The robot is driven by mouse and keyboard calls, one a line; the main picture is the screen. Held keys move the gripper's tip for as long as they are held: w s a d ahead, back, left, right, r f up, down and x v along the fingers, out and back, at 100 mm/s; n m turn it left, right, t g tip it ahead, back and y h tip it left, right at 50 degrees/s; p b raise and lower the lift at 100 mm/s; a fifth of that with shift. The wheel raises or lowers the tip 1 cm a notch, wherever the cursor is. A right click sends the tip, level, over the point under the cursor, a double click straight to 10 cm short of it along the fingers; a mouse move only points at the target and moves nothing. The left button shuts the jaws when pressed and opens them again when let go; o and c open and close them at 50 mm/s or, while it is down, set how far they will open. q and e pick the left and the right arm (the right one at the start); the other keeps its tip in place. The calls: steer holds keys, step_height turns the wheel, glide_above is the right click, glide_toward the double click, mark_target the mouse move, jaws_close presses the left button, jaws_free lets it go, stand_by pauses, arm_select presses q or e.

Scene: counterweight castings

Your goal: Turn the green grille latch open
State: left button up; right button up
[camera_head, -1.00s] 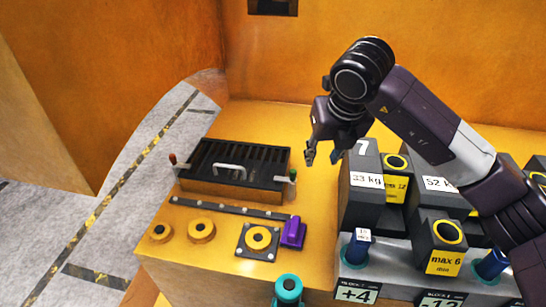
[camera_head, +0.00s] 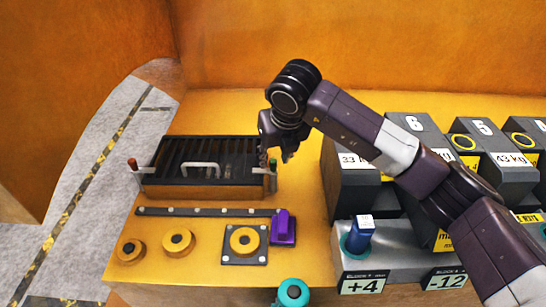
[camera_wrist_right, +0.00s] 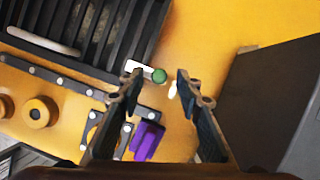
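The black slatted grille (camera_head: 205,160) lies on the yellow bench with a pale handle on top. The green grille latch (camera_head: 273,166) is at its right end, and a red-brown latch (camera_head: 132,165) is at its left end. In the right wrist view the green latch (camera_wrist_right: 158,76) shows as a round green knob with a pale bar beside it. My right gripper (camera_head: 276,160) is just above the green latch. In the wrist view its two fingers (camera_wrist_right: 155,110) stand apart, with the knob between or beyond them. I see no contact. My left gripper is not in view.
A purple block (camera_head: 283,228) and a black strip (camera_head: 208,212) lie in front of the grille, with yellow round pieces (camera_head: 178,243) nearer. Large dark weight blocks (camera_head: 352,185) stand close on the right. A teal knob (camera_head: 293,293) is at the front edge.

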steer(key=shift+x, duration=1.25)
steer(key=shift+a, duration=0.1)
steer(key=shift+c, duration=0.2)
jaws_close()
